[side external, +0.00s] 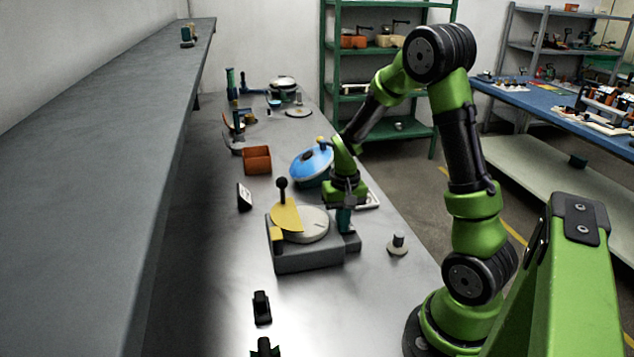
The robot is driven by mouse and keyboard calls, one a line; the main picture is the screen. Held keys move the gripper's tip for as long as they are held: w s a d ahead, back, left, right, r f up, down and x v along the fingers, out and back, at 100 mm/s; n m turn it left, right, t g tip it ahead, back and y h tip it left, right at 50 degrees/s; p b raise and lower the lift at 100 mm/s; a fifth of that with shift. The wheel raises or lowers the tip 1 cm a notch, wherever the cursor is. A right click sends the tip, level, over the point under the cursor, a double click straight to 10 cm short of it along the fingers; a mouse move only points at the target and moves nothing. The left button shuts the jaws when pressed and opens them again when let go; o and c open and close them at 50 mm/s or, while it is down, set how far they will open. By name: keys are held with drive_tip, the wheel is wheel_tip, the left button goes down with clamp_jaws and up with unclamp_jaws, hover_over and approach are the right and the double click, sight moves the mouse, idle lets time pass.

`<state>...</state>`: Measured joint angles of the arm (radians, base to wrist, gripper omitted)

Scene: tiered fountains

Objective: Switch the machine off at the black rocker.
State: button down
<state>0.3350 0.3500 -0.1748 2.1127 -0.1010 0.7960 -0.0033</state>
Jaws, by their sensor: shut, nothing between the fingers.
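A grey machine (308,259) stands on the metal bench, with a pale round disc on top, an upright yellow plate (286,216) and a black ball-ended handle (282,188). My gripper (344,230) points down at the machine's right end, just above or touching the low grey block there; I cannot tell which. Its fingers are shut and hold nothing. I cannot make out the black rocker; my gripper may be covering it.
A blue-lidded pan (312,163) stands behind the machine, and an orange bin (257,160) is behind it to the left. A small black-faced stand (244,197) is left of it. A knobbed disc (398,244) lies to the right. Black objects (262,308) lie in front.

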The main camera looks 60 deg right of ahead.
drive_tip(key=shift+a+f, duration=0.1)
drive_tip(key=shift+f, duration=0.1)
idle(0.3)
drive_tip(key=shift+s+d+r, duration=0.3)
drive_tip(key=shift+s+d, duration=0.2)
drive_tip(key=shift+d, duration=0.05)
wheel_tip(320, 180, up, 14)
drive_tip(key=w+a, duration=0.2)
idle(0.4)
drive_tip(key=shift+f, duration=0.1)
